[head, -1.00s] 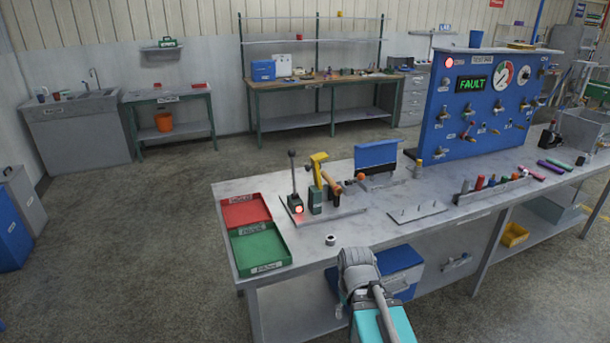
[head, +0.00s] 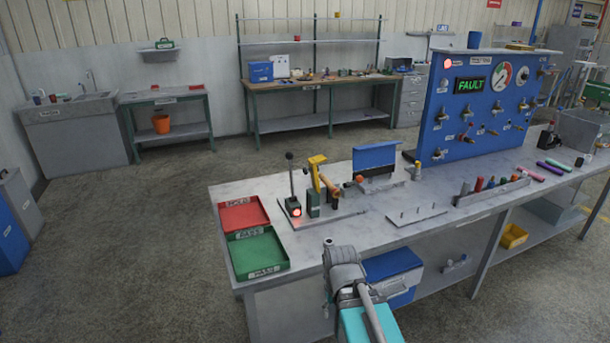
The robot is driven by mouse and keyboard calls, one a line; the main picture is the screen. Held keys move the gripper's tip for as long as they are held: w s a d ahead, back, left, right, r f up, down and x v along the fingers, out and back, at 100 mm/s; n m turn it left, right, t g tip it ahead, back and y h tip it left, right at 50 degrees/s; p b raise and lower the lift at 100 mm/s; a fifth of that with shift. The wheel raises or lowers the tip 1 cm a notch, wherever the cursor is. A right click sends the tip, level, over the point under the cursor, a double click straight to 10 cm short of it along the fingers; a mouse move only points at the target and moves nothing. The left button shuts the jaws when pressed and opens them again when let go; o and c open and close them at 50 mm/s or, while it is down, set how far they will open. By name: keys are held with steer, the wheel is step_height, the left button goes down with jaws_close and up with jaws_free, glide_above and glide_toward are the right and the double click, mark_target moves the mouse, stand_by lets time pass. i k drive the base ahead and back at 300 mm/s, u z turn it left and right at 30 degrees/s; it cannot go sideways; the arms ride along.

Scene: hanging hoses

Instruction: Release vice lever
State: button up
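An upright lever (head: 291,176) with a dark knob stands on a small base with a lit red lamp (head: 296,212), at the left part of the bench. Right beside it is a yellow-topped fixture (head: 317,172) on a dark green block, with an orange-brown piece (head: 331,188) slanting from it. I cannot tell from here which parts make up the vice. My arm's grey end (head: 343,262) is at the bench's front edge, below and to the right of the lever and apart from it in the picture. My gripper's fingers cannot be made out.
A red tray (head: 243,203) and a green tray (head: 243,264) lie at the bench's left end. A blue upright panel (head: 375,156), a pegged plate (head: 416,215) and a blue test panel reading FAULT (head: 471,85) stand to the right. A blue box (head: 393,262) sits below.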

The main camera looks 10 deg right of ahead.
mark_target(360, 179)
steer(key=i, duration=0.9)
steer(key=z, duration=0.05)
